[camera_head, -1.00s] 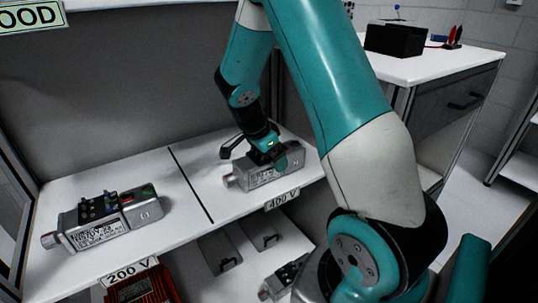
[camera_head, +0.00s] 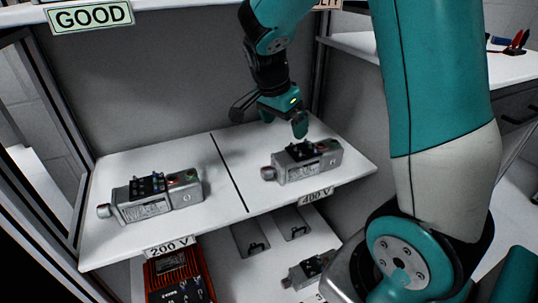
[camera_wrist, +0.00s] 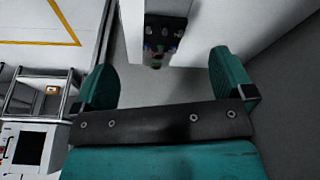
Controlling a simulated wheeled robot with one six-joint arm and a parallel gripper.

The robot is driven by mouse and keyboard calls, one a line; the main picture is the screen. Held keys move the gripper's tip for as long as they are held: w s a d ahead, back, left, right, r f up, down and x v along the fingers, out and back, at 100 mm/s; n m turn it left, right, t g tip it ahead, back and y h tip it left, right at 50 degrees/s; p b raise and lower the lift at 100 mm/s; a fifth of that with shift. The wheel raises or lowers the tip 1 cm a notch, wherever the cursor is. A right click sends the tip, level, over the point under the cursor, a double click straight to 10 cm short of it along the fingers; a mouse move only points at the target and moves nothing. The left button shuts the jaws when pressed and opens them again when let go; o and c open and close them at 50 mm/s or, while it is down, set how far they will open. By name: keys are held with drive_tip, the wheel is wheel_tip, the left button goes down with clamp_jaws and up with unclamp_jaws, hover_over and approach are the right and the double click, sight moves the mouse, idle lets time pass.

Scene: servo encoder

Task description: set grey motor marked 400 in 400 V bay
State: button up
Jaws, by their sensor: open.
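A grey motor (camera_head: 303,166) with black connectors on top lies flat in the right bay, above the 400 V label (camera_head: 317,194). The print on its side is too small to read for sure. My gripper (camera_head: 286,116) is open and empty, above and just behind this motor, apart from it. In the wrist view my two teal fingers (camera_wrist: 166,82) stand wide apart. Between and beyond them is a dark connector block (camera_wrist: 166,38) with coloured ends, probably the motor's top.
Another grey motor (camera_head: 157,197) lies in the left bay above the 200 V label (camera_head: 170,246). A dark line (camera_head: 229,172) divides the bays. A GOOD sign (camera_head: 90,17) hangs on the upper shelf edge.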

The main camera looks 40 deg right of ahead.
drive_tip(key=s+a+r+n+y, duration=0.3)
drive_tip(key=s+a+n, duration=0.6)
drive_tip(key=a+n, duration=0.3)
drive_tip(key=s+a+r+n+y, duration=0.3)
drive_tip(key=s+a+n+y, duration=0.1)
drive_tip(key=s+a+n, duration=0.6)
drive_tip(key=a+n, duration=0.2)
drive_tip(key=shift+a+r+y, duration=0.3)
drive_tip(key=shift+a+r, duration=0.05)
wheel_tip(320, 180, up, 24)
drive_tip(key=p, duration=2.3)
drive_tip(key=shift+f+p, duration=0.15)
drive_tip(key=shift+p, duration=0.15)
